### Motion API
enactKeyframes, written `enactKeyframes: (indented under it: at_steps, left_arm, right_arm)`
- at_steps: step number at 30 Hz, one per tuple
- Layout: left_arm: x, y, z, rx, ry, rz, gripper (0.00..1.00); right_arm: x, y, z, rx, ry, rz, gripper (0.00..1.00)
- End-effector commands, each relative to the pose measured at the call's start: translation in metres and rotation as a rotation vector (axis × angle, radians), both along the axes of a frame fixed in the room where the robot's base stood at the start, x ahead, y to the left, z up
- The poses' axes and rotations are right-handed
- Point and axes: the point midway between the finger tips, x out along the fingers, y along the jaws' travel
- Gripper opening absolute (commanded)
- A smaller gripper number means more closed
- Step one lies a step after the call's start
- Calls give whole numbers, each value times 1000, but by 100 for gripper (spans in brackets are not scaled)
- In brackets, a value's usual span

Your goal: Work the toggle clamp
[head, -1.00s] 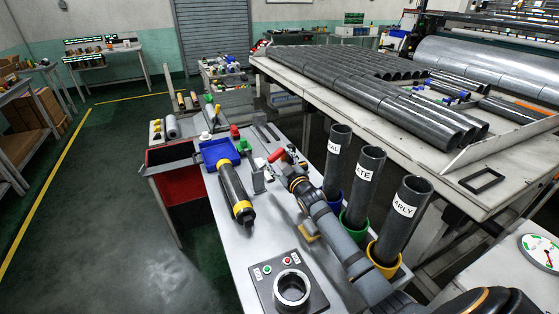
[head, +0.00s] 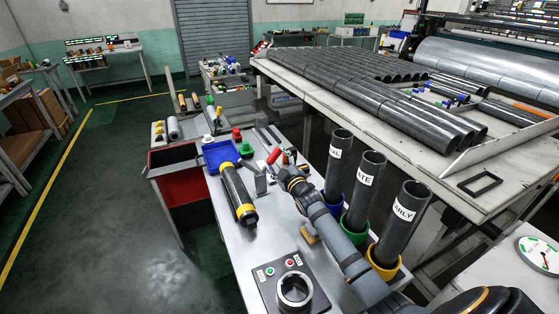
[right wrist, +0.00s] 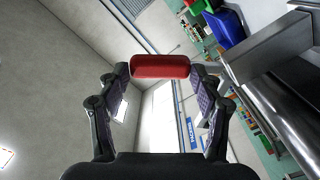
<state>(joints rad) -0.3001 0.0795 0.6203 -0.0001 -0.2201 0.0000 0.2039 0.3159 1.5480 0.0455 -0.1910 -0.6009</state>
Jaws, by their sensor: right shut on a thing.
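The toggle clamp's red handle (head: 274,155) shows near the middle of the workbench in the head view. In the right wrist view the red handle (right wrist: 160,67) lies across between both fingertips. My right gripper (head: 284,157) is shut on it; the right wrist view shows the gripper (right wrist: 160,72) from behind, a finger at each end of the handle. A grey metal bracket (head: 261,181) stands just in front of the handle. The clamp's base and arm are too small or hidden to make out. My left gripper is not in view.
A dark cylinder with yellow bands (head: 238,192) lies left of the clamp, beside a blue tray (head: 220,154). Black tubes stand in blue, green and yellow cups (head: 384,262) to the right. A button box with a ring (head: 292,288) is at the front.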

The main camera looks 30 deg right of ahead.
Motion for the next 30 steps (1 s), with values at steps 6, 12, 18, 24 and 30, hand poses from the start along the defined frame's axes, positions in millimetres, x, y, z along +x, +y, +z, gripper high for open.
enactKeyframes:
  at_steps: [6,12,18,24,30]
  left_arm:
    - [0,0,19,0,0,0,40]
    - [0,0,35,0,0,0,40]
    - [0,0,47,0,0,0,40]
    - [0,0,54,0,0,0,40]
    - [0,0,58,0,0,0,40]
  right_arm:
    - [1,13,16,-202,5,1,9]
    - [2,25,21,-382,14,0,9]
    - [3,35,23,-532,21,0,9]
    - [4,42,23,-640,26,-1,9]
    - [4,46,22,-698,29,-2,9]
